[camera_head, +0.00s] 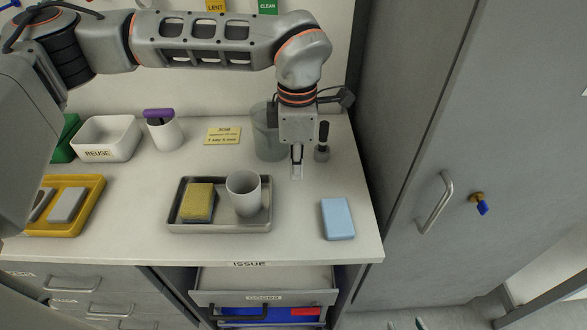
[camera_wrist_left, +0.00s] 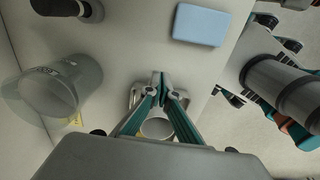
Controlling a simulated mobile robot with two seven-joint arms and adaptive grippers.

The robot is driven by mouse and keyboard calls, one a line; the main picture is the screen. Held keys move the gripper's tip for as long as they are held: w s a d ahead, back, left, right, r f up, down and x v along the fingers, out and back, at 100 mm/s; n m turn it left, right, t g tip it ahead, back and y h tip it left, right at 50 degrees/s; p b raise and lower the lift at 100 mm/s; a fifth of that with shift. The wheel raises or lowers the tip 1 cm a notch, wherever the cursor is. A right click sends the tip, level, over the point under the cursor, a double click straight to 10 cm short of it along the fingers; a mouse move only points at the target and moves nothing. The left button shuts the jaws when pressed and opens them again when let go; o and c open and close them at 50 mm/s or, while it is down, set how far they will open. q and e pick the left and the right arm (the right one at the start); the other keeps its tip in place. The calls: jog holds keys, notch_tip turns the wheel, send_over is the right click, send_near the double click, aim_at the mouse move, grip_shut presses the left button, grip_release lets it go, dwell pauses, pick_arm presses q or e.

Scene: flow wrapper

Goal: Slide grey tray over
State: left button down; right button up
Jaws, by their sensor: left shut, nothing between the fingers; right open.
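The grey metal tray (camera_head: 218,227) lies on the white worktop, left of centre in the head view. It holds a yellow sponge (camera_head: 197,203) and a white cup (camera_head: 243,195). My left gripper (camera_head: 297,174) points down, behind and to the right of the tray, apart from it. Its fingers meet, with nothing between them, in the left wrist view (camera_wrist_left: 160,82). There the fingers partly hide the tray and the cup (camera_wrist_left: 157,129). My right gripper (camera_wrist_left: 279,34) seems to show at the right of the wrist view, its teal fingers apart, away from the worktop.
A light blue block (camera_head: 338,219) lies right of the tray near the front edge. A clear beaker (camera_head: 268,140) and a black-handled tool (camera_head: 322,145) stand behind. A yellow tray (camera_head: 88,216) is at left. An open drawer (camera_head: 265,297) juts out below.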

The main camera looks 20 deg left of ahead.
aim_at(279, 201)
pick_arm(q)
notch_tip(279, 201, down, 7)
jog(key=shift+f, duration=0.1)
jog(key=a, duration=0.2)
jog(key=shift+s+a+f, duration=0.25)
jog(key=shift+s+a, duration=0.3)
jog(key=shift+a, duration=0.3)
pick_arm(e)
jog(key=shift+s+f, duration=0.1)
